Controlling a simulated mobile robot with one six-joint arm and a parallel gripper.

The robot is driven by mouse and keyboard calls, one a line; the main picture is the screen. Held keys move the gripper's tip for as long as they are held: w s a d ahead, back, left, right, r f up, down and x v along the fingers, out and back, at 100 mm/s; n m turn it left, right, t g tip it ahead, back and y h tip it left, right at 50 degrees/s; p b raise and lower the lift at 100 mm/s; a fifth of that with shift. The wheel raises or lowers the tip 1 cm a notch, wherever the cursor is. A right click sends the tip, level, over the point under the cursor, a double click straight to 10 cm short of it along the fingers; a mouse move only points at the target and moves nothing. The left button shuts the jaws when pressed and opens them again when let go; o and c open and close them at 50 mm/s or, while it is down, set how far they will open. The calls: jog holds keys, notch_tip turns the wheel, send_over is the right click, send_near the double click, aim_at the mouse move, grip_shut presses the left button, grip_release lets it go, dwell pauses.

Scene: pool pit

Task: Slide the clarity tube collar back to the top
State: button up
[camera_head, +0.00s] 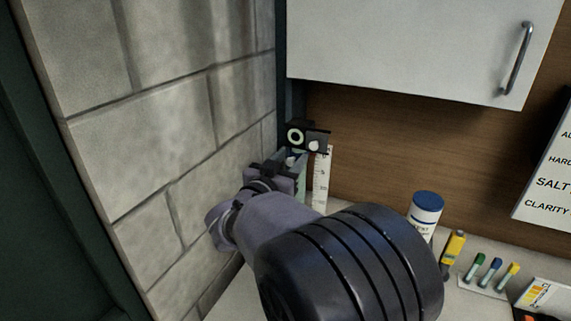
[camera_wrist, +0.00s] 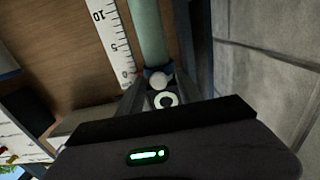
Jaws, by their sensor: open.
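In the wrist view, the pale green clarity tube (camera_wrist: 148,32) runs down from the top edge. A dark blue collar (camera_wrist: 148,71) with a round white knob (camera_wrist: 158,80) is at the tube's end nearest me. My gripper (camera_wrist: 163,90) is open, its grey fingers either side of a white ring and close to the knob; I cannot tell whether they touch. In the head view my gripper (camera_head: 286,170) is at the tube's upper part, by the wall, and largely hides tube and collar. A black fitting (camera_head: 296,135) with a white ring sits just above.
A white numbered scale (camera_head: 321,180) stands right of the tube. The block wall (camera_head: 150,130) is close on the left. A white cabinet (camera_head: 420,50) hangs overhead at right. A blue-capped bottle (camera_head: 425,212) and coloured vials (camera_head: 490,270) stand on the counter.

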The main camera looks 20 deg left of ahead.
jog(key=s+a+p, duration=0.1)
jog(key=s+p, duration=0.1)
jog(key=s, duration=1.5)
jog(key=shift+s+a, duration=0.15)
jog(key=w+d+r+m+g+y, duration=0.1)
jog(key=w+d+r+g+y, duration=0.1)
jog(key=w+d+r+y, duration=0.3)
jog(key=w+d+r+m+g, duration=0.1)
jog(key=w+d+g, duration=0.1)
jog(key=d, duration=0.6)
jog(key=s+d+f+g+h, duration=0.1)
jog(key=s+d+f+g, duration=0.3)
jog(key=s+d, duration=0.6)
jog(key=s+d+f+m+g, duration=0.1)
jog(key=s+d+f+g, duration=0.3)
jog(key=s+d, duration=0.6)
jog(key=s+f+b, duration=0.1)
jog(key=s+f, duration=0.1)
jog(key=s, duration=0.1)
jog(key=shift+s+d+f+m+h, duration=0.2)
jog(key=shift+d+f+m+h, duration=0.1)
jog(key=shift+f+h, duration=0.1)
jog(key=shift+a+r, duration=0.1)
